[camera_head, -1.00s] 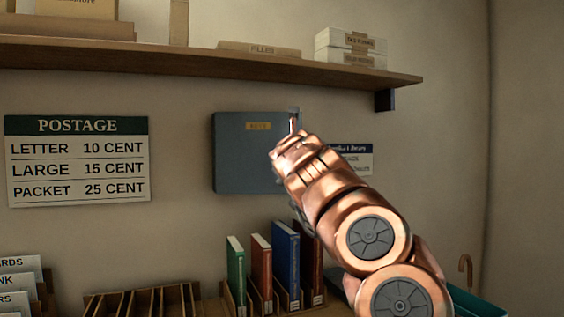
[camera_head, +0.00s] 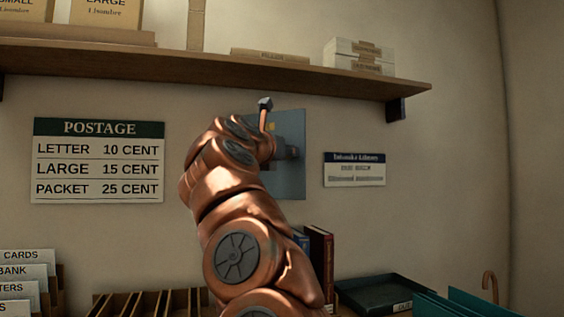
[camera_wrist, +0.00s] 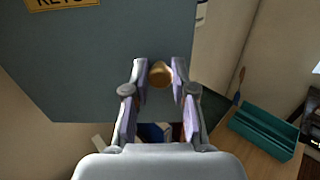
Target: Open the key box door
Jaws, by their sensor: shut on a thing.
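The key box (camera_head: 290,185) is a flat blue-grey box on the wall, and my arm hides its left part in the head view. In the wrist view its door (camera_wrist: 105,75) fills the upper left, with a yellow label reading KEYS (camera_wrist: 62,3) at the top. A round brass knob (camera_wrist: 160,74) sits near the door's lower right edge. My gripper (camera_wrist: 161,72) is shut on the knob, with one finger on each side of it. The gripper also shows in front of the box in the head view (camera_head: 291,152). I cannot tell how far the door stands from the box.
A wooden shelf (camera_head: 215,68) with cartons runs above the box. A postage sign (camera_head: 98,160) hangs left and a small library notice (camera_head: 354,169) right. Books (camera_head: 320,262) stand below, beside a dark tray (camera_head: 385,295). A teal box (camera_wrist: 265,133) lies lower right.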

